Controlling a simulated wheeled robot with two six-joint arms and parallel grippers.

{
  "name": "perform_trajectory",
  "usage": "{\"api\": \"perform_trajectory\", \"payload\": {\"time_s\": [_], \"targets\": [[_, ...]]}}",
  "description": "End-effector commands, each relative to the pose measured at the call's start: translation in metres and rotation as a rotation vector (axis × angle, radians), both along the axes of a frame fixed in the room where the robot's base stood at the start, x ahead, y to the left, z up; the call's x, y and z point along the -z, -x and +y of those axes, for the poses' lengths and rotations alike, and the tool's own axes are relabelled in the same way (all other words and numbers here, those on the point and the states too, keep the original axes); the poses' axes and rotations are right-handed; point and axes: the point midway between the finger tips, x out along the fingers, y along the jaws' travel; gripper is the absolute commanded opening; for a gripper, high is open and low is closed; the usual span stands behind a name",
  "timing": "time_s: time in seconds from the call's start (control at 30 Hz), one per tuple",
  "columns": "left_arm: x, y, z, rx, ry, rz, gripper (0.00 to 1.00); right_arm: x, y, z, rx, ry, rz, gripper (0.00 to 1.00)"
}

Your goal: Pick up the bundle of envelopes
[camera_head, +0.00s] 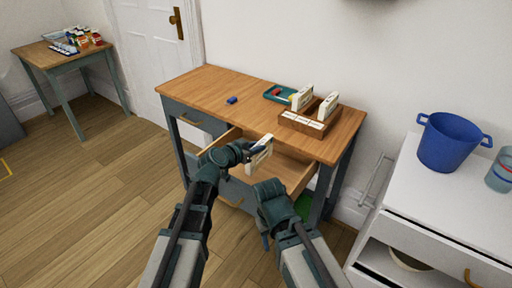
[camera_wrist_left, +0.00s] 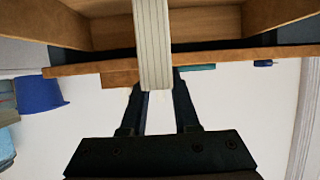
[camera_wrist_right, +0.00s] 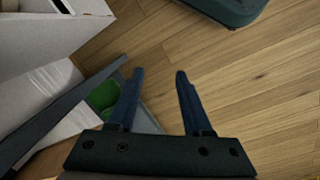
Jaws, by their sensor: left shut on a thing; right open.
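A white bundle of envelopes (camera_head: 261,150) is held in my left gripper (camera_head: 249,152), above the open drawer (camera_head: 291,170) of the wooden desk. In the left wrist view the bundle (camera_wrist_left: 152,45) stands edge-on between the two fingers (camera_wrist_left: 158,98), with its layered edges showing. The left gripper is shut on it. My right gripper (camera_head: 268,187) is near the drawer's front right side. In the right wrist view its fingers (camera_wrist_right: 158,85) are apart with nothing between them, over the floor.
On the desk top (camera_head: 205,90) are a wooden box (camera_head: 305,125) with white bundles, a teal tray (camera_head: 277,94) and a small blue object (camera_head: 232,100). A white cabinet (camera_head: 440,205) with a blue bucket (camera_head: 449,142) stands at right. Floor at left is clear.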

Motion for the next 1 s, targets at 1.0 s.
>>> {"api": "perform_trajectory", "payload": {"time_s": [1.0], "targets": [[-0.127,0.000,0.000,0.000,0.000,0.000,0.00,-0.127,0.000,0.000,0.001,0.000,0.000,0.50]]}}
